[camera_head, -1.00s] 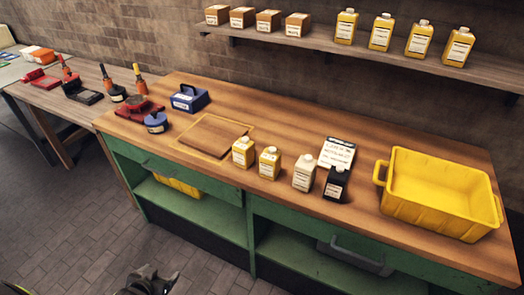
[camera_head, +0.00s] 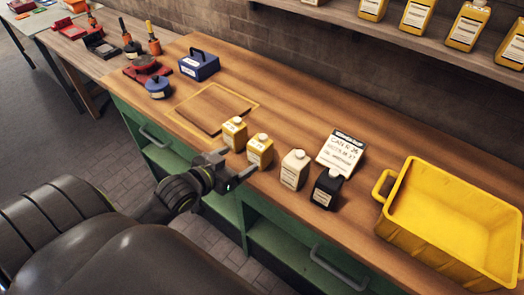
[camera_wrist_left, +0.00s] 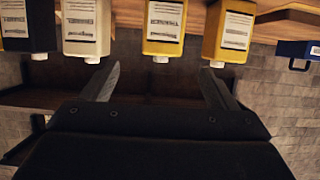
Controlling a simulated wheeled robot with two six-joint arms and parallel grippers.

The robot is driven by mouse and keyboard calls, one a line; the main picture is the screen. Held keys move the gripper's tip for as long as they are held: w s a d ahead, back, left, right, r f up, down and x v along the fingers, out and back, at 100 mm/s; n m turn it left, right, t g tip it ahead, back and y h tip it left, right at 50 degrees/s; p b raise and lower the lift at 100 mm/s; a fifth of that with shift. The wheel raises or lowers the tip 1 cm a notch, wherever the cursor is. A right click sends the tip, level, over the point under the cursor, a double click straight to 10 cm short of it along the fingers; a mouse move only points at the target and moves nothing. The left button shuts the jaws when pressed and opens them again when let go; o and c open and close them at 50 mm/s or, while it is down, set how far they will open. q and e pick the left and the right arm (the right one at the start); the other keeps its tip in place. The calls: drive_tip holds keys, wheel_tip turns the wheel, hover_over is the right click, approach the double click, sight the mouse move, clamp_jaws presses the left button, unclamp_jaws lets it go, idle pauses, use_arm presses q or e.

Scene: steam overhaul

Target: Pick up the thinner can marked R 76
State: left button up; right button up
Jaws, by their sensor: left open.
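Four small cans stand in a row near the bench's front edge: a left yellow can (camera_head: 234,134), a second yellow can (camera_head: 259,152), a cream can (camera_head: 294,170) and a black can (camera_head: 326,188). Their labels are too small to read, so I cannot tell which is R 76. My left gripper (camera_head: 238,166) is open and empty at the front edge, just in front of the yellow cans. In the left wrist view its fingers (camera_wrist_left: 160,84) are spread below the second yellow can (camera_wrist_left: 165,30), touching nothing visibly. The cans show upside down there. My right gripper is not in view.
A white card (camera_head: 341,152) with writing lies behind the cream and black cans. A yellow crate (camera_head: 385,200) stands to the right. A wooden board (camera_head: 212,108) lies inside a yellow outline. A blue box (camera_head: 199,66) and red tools stand further left. A shelf with yellow bottles hangs above.

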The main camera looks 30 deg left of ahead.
sight(255, 150)
use_arm(q)
drive_tip(key=x, duration=0.7)
drive_tip(key=shift+w+p, duration=0.25)
drive_tip(key=shift+p, duration=0.1)
drive_tip(key=shift+a+p+x, duration=0.1)
drive_tip(key=shift+p+x, duration=0.25)
drive_tip(key=shift+x, duration=1.15)
drive_tip(key=shift+a+p+x, duration=0.15)
drive_tip(key=shift+p+x, duration=0.2)
drive_tip(key=shift+x, duration=1.1)
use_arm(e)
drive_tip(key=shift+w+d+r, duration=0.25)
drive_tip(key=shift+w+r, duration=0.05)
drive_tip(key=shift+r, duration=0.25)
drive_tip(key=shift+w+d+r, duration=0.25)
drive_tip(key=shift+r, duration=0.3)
use_arm(q)
drive_tip(key=shift+r, duration=0.1)
drive_tip(key=c, duration=1.1)
drive_tip(key=shift+c, duration=0.9)
drive_tip(key=shift+r, duration=0.15)
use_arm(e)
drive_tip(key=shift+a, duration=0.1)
